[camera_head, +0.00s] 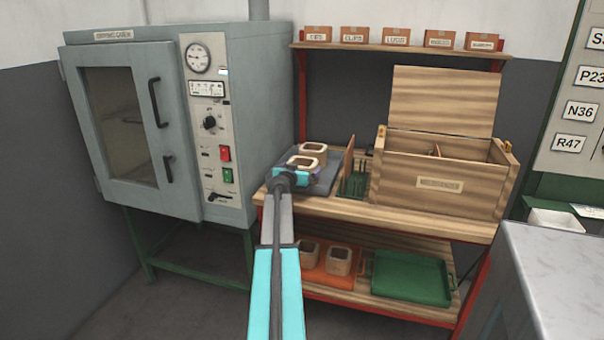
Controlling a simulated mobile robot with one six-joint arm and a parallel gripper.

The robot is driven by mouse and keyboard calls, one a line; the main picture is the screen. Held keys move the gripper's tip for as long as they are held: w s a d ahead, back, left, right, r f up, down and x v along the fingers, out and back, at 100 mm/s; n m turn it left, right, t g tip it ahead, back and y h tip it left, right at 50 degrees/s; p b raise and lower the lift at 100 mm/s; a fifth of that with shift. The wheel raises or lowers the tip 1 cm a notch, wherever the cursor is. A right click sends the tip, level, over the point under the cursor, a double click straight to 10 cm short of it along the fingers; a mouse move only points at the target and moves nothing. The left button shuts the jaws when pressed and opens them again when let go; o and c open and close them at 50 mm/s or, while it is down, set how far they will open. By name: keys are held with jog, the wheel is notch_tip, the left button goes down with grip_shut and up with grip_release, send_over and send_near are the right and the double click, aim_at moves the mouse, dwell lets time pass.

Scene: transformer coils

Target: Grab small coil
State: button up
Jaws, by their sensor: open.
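My gripper (300,172), with cyan parts, reaches over the left end of the wooden bench and is open. A pale, ring-shaped coil (305,161) is right at its fingers; I cannot tell whether the jaws touch it or stand around it. A second similar coil (312,147) lies just behind it on the same dark grey mat (322,186). Two taller-looking coils, the left one (309,252) and the right one (340,260), stand on an orange tray (328,280) on the lower shelf. My gripper hides part of the nearer upper coil.
A green rack (354,184) with an upright wooden panel (349,157) stands right of the mat. An open-lidded wooden box (440,186) fills the bench's right side. The drying oven (160,120) stands left. A green tray (412,280) lies on the lower shelf.

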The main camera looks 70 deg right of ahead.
jog(key=shift+x, duration=1.1)
jog(key=c, duration=1.2)
